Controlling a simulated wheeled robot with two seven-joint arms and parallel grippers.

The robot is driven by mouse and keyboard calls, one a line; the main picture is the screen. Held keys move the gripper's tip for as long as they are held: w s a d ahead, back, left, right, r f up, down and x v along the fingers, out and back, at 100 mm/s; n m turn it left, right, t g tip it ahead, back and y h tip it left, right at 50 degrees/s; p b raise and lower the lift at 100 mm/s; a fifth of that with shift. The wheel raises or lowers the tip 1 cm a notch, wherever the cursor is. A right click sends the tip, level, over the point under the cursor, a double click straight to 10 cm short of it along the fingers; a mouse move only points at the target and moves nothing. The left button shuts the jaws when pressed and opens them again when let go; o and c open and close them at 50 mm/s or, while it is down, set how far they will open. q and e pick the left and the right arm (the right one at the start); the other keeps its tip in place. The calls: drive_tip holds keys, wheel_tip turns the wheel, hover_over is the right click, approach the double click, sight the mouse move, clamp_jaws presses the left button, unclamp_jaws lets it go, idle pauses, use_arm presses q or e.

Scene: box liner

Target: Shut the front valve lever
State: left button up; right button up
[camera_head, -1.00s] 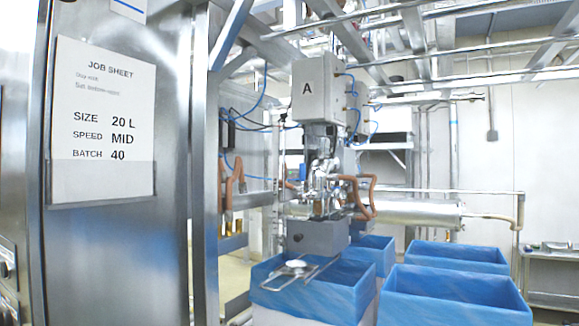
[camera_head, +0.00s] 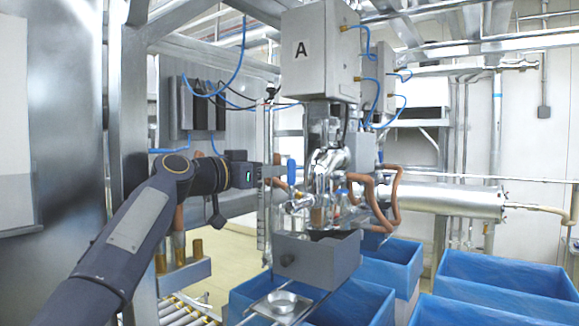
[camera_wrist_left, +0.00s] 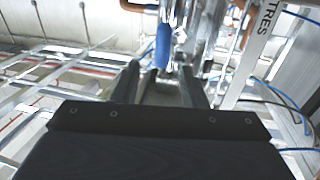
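A blue valve lever (camera_head: 291,172) stands upright on the front of the filling head under the box marked A. It also shows in the left wrist view (camera_wrist_left: 163,45), upright and just beyond the fingertips, nearer the left finger. My left gripper (camera_head: 278,172) reaches in from the left at lever height, right beside it. In the left wrist view the two dark fingers (camera_wrist_left: 160,78) are apart with nothing visible between them. I cannot tell whether a finger touches the lever. My right gripper is not in view.
The grey box marked A (camera_head: 318,55) hangs above the shiny valve body (camera_head: 328,165). Brown hoses (camera_head: 385,205) loop at its right. A grey block (camera_head: 317,258) and a blue-lined crate (camera_head: 350,300) are below. A steel post (camera_head: 133,150) stands left, behind my arm.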

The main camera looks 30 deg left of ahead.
sight(289, 168)
use_arm(q)
drive_tip(key=p+x, duration=0.2)
drive_tip(key=x, duration=0.4)
drive_tip(key=shift+w+f+p, duration=0.15)
drive_tip(key=shift+w+p, duration=0.2)
drive_tip(key=shift+w, duration=0.05)
drive_tip(key=shift+w+f, duration=0.2)
drive_tip(key=shift+w, duration=0.15)
drive_tip(key=shift+s, duration=0.1)
drive_tip(key=shift+c, duration=1.1)
clamp_jaws()
